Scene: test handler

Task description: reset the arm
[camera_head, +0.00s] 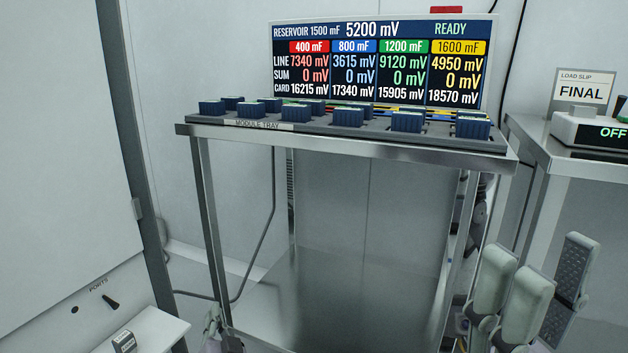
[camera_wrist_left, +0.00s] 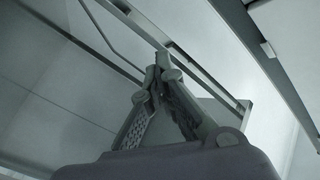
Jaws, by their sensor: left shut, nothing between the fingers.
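My left gripper (camera_head: 214,316) shows small at the bottom edge of the head view, low beside the front left leg of the steel table. In the left wrist view my left gripper (camera_wrist_left: 162,68) has its fingertips together, with nothing between them. My right gripper (camera_head: 540,270) is large at the lower right of the head view, with its fingers upright and apart. No object shows between them. Most of both arms is out of view.
A steel table (camera_head: 350,148) carries a module tray (camera_head: 280,125) with several blue modules and a display (camera_head: 380,60) behind. At right, another table (camera_head: 560,155) holds a FINAL slip (camera_head: 583,92) and an OFF device (camera_head: 590,130). A ports panel (camera_head: 85,300) and white shelf (camera_head: 150,335) stand lower left.

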